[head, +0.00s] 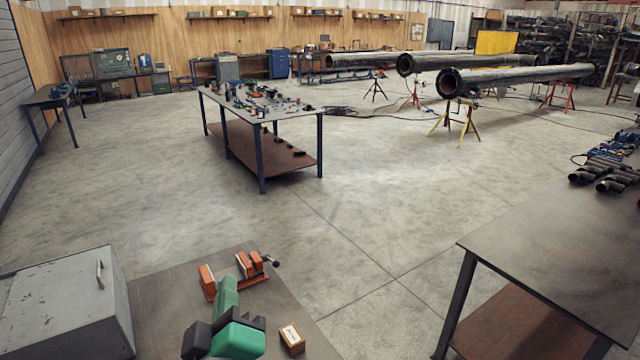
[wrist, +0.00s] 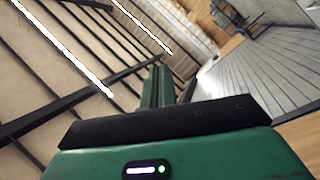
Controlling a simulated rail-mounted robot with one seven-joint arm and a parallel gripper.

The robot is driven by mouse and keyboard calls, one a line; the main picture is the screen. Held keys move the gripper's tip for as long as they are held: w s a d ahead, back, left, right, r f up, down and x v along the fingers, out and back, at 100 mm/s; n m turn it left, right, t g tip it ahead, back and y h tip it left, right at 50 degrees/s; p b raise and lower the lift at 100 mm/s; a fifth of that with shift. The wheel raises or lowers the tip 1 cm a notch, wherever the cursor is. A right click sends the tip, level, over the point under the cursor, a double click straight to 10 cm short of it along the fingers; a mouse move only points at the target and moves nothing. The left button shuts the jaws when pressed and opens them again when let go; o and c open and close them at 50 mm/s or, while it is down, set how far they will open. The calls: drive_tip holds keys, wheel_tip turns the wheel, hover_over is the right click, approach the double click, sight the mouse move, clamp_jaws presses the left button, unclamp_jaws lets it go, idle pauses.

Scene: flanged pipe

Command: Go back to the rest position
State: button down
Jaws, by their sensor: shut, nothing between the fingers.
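My gripper (wrist: 165,120) fills the bottom of the wrist view as a green housing with a dark bar across it and a small lit indicator. It is shut, with nothing seen held. In the head view, green and black parts of my arm show at the bottom, above the near bench (head: 170,300). My arm stands close in front of an orange vise (head: 238,272) on that bench. A small wooden block (head: 292,339) lies to the right of my arm. The separate fingertips are hard to make out.
A grey metal box (head: 60,305) stands on the bench at left. A dark table (head: 560,255) stands at right, with pipe elbows (head: 605,180). A tool table (head: 262,105) and long flanged pipes (head: 515,77) on stands are farther off. The floor between is clear. The wrist view faces roof beams and wall.

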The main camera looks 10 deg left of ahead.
drive_tip(key=s+d+r+m+t+h, duration=0.3)
drive_tip(key=s+d+r+m, duration=0.35)
drive_tip(key=d+r, duration=0.35)
drive_tip(key=s+d+r+m+t+h, duration=0.35)
drive_tip(key=s+d+r+m, duration=0.25)
drive_tip(key=s+d+r, duration=0.4)
wheel_tip(320, 180, up, 17)
drive_tip(key=w+a+y+p, duration=0.1)
drive_tip(key=w+a+p, duration=0.1)
drive_tip(key=p, duration=1.4)
drive_tip(key=shift+w, duration=0.35)
